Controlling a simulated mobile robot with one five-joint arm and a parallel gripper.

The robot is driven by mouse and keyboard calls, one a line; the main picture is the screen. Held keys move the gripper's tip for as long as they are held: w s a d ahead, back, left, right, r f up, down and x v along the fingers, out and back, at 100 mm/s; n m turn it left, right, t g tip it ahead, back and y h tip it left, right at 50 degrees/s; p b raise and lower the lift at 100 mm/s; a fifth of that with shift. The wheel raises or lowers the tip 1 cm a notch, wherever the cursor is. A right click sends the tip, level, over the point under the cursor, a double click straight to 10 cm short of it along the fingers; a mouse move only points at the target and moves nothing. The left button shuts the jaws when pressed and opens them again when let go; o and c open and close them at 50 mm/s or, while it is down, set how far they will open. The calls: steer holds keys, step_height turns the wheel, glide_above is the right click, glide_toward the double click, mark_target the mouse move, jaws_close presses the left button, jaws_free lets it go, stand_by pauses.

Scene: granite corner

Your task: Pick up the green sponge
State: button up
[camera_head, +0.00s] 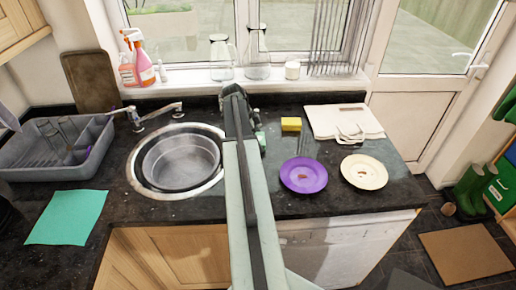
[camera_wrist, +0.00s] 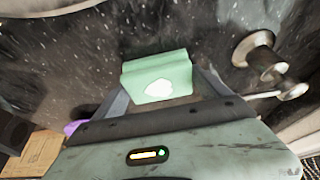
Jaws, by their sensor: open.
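The green sponge (camera_wrist: 157,77) lies on the dark speckled counter in the wrist view, a pale green block with a white patch on its near face. My gripper (camera_wrist: 160,88) is open, with one finger on each side of the sponge's near part. I cannot tell whether either finger touches it. In the head view my arm reaches across the counter between the sink and the plates, and a small green part of the sponge (camera_head: 261,141) shows just right of the arm's end. The arm hides the rest.
A yellow sponge (camera_head: 291,124) lies right of my arm, behind a purple plate (camera_head: 303,187) and a cream plate (camera_head: 364,184). The sink (camera_head: 133,178) is left, with a metal tap (camera_head: 155,115) behind it. Glass jugs (camera_head: 222,73) stand on the windowsill.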

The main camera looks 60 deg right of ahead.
mark_target(262, 138)
steer(key=c, duration=1.1)
steer(key=shift+r+p, duration=0.6)
steer(key=shift+p, duration=0.15)
step_height(262, 138, up, 3)
steer(key=p, duration=0.3)
steer(key=shift+r, duration=0.15)
steer(key=s+a, duration=0.3)
steer(key=s, duration=0.1)
steer(key=s+a, duration=0.3)
steer(key=s, duration=0.1)
steer(key=s+a+p, duration=0.1)
steer(key=s+a, duration=0.3)
steer(key=shift+s+a+r, duration=0.1)
steer(key=shift+s+r, duration=0.1)
steer(key=shift+r, duration=0.1)
